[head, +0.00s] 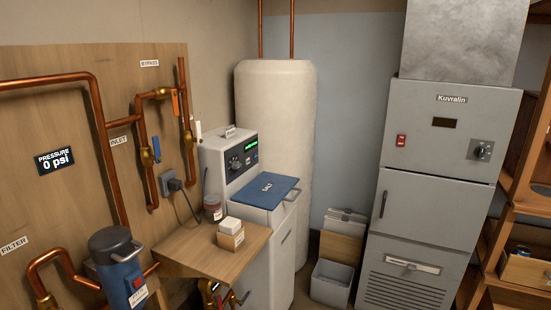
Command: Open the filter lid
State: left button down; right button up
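The filter (131,282) is a blue cylindrical housing at the lower left, near the FILTER label (14,245) on the wooden wall panel. Its dark grey lid (110,240) sits on top and looks shut, with a raised handle across it. A red part and a white label show on the housing's front, and its bottom is cut off by the picture's edge. Copper pipe (62,254) runs to it from the left. Neither of my grippers shows in the head view.
A wooden shelf (190,257) right of the filter holds a jar (212,208) and a small box (231,238). Behind stands a softener with a blue lid (265,190). The pressure display (54,161) reads 0 psi. A grey furnace (430,190) stands right.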

aim_at(112, 245)
jog(key=u, duration=1.45)
